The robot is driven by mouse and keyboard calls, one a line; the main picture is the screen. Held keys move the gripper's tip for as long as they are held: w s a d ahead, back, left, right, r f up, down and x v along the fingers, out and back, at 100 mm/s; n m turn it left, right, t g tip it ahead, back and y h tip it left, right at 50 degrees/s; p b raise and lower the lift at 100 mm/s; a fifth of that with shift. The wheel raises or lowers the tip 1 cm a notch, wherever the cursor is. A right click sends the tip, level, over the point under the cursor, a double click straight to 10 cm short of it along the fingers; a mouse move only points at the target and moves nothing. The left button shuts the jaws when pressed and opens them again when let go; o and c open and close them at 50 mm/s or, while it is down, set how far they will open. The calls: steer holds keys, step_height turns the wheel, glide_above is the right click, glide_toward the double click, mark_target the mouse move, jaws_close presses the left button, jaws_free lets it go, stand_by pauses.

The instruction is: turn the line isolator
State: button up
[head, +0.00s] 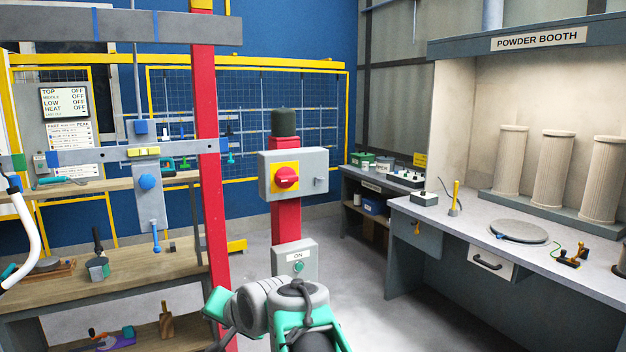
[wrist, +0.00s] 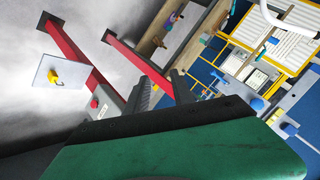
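The line isolator is a red rotary knob (head: 286,178) on a yellow plate, set on the front of a grey box (head: 262,187) on a red post. A small grey lever or latch shows on the box's right side. My arm reaches in from the bottom of the head view, below the isolator and apart from it; my gripper's fingers cannot be made out there. In the wrist view my gripper (wrist: 162,90) shows two dark fingers with a gap between them and nothing held. I cannot make out the isolator knob in the wrist view.
A grey ON box (head: 297,258) with a green button sits lower on the same post. A tall red column (head: 213,170) stands left of the isolator, by a wooden bench (head: 150,250). The powder booth counter (head: 455,222) is at right. Open floor lies between.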

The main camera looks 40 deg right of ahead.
steer(key=w+d+r+m+t+h+p, duration=0.15)
steer(key=d+r+m+t, duration=0.35)
steer(key=d+r, duration=0.75)
steer(key=m+t+h+p, duration=0.1)
steer(key=m+t+h, duration=0.15)
steer(key=m, duration=0.35)
glide_toward(290, 180)
steer(key=w, duration=0.1)
steer(key=shift+g, duration=0.25)
steer(key=p+x, duration=0.1)
steer(key=x, duration=0.3)
steer(key=p+x, duration=0.2)
steer(key=x, duration=0.2)
steer(key=shift+d+r, duration=0.1)
steer(key=shift+r, duration=0.1)
jaws_close()
